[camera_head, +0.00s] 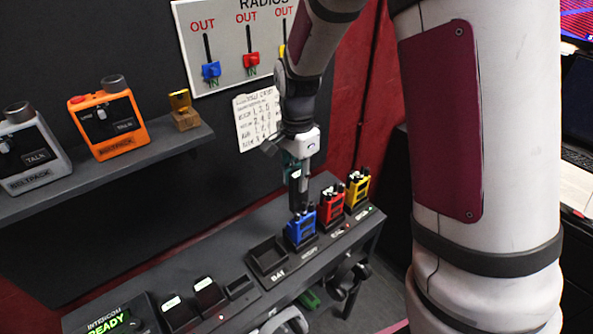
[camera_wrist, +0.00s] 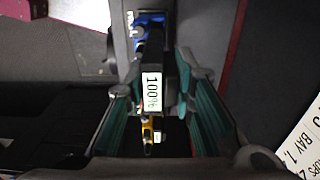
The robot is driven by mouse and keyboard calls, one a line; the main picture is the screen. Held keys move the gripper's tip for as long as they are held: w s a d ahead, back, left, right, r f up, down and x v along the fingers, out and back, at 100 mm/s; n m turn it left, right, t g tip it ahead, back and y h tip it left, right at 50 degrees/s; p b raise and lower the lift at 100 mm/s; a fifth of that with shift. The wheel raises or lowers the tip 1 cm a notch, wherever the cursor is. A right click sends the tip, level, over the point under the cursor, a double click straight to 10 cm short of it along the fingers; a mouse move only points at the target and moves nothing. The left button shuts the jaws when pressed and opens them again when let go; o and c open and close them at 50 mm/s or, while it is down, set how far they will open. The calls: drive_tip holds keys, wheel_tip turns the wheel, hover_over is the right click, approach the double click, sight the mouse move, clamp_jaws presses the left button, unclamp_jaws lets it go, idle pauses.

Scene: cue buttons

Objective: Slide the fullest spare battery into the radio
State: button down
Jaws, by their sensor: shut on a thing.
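My gripper (camera_head: 298,178) is over the back of the desk, pointing down just above and behind the blue radio (camera_head: 301,228). It is shut on a dark battery (camera_wrist: 152,65) between its teal finger pads; the battery's white label (camera_wrist: 153,92) reads 100%. The blue radio (camera_wrist: 148,27) shows at the top of the wrist view, partly hidden. A red radio (camera_head: 331,208) and a yellow radio (camera_head: 357,188) stand upright in bays to its right. Two batteries (camera_head: 178,314) (camera_head: 208,295) with pale labels sit in a rack at the lower left. Whether the held battery touches the radio cannot be told.
An empty bay (camera_head: 267,256) lies left of the blue radio. A small empty slot (camera_head: 240,286) is beside the rack. A shelf (camera_head: 170,147) carries an orange beltpack (camera_head: 107,122) and a grey one (camera_head: 30,150). A radio board (camera_head: 235,75) hangs behind.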

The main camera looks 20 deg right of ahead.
sight(298, 194)
drive_tip(key=shift+f+b, duration=0.7)
drive_tip(key=shift+f, duration=1.2)
drive_tip(key=shift+r, duration=0.1)
drive_tip(key=shift+s+f, duration=0.2)
drive_tip(key=shift+f, duration=0.95)
idle(0.6)
drive_tip(key=shift+w+f, duration=0.2)
drive_tip(key=shift+w, duration=0.05)
drive_tip(key=shift+r, duration=0.25)
drive_tip(key=shift+f, duration=0.45)
